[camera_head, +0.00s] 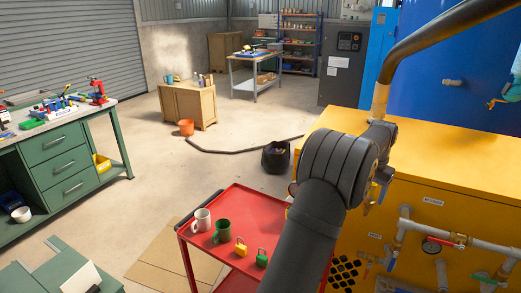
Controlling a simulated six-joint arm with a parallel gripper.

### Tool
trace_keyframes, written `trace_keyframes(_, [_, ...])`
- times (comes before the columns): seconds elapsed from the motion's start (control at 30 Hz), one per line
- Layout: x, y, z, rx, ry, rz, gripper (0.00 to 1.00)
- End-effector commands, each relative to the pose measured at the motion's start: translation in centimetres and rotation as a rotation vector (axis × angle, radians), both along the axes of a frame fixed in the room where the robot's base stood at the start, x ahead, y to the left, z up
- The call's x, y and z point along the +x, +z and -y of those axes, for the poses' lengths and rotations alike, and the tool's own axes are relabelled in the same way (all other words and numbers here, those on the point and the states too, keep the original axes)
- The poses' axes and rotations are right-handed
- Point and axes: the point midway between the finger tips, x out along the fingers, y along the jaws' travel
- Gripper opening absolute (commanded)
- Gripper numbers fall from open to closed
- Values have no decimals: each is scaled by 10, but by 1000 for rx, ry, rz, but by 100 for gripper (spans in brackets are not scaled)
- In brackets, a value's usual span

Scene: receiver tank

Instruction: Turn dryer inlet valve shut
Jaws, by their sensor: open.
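The yellow cabinet (450,150) stands at the right, with pale labels on its front too small to read. A blue handle (392,258) hangs on the left of this pipework and a green handle (484,277) shows at lower right. I cannot tell which valve is the dryer inlet valve. Brass and blue parts show just right of my arm's bend, partly hidden. My arm rises from the bottom middle and bends in front of the cabinet's left end. My gripper's fingertips do not show.
A red cart (230,225) left of my arm holds two mugs and two padlocks. A thick dark pipe (450,35) comes down onto the cabinet top. A black bucket (276,157) stands behind the cart. A green workbench (60,160) is at left. Floor between is mostly clear.

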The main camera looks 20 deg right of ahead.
Motion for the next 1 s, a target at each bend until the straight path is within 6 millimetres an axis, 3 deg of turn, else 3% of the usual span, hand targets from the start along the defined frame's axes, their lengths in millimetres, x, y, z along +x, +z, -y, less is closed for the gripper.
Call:
trace_keyframes(0.03, [0, 0, 0, 0, 0, 0, 59])
trace_keyframes(0.13, [0, 0, 0, 0, 0, 0, 39])
trace_keyframes(0.3, [-14, -17, 17, -33, -3, -10, 37])
trace_keyframes(0.37, [-31, -36, 35, -71, -6, -22, 37])
trace_keyframes(0.5, [-86, -94, 89, -208, 20, -60, 37])
trace_keyframes(0.63, [-129, -144, 126, -337, 69, -74, 37])
trace_keyframes(0.8, [-161, -198, 152, -482, 135, -43, 37])
trace_keyframes(1.0, [-179, -250, 161, -638, 204, 50, 37])
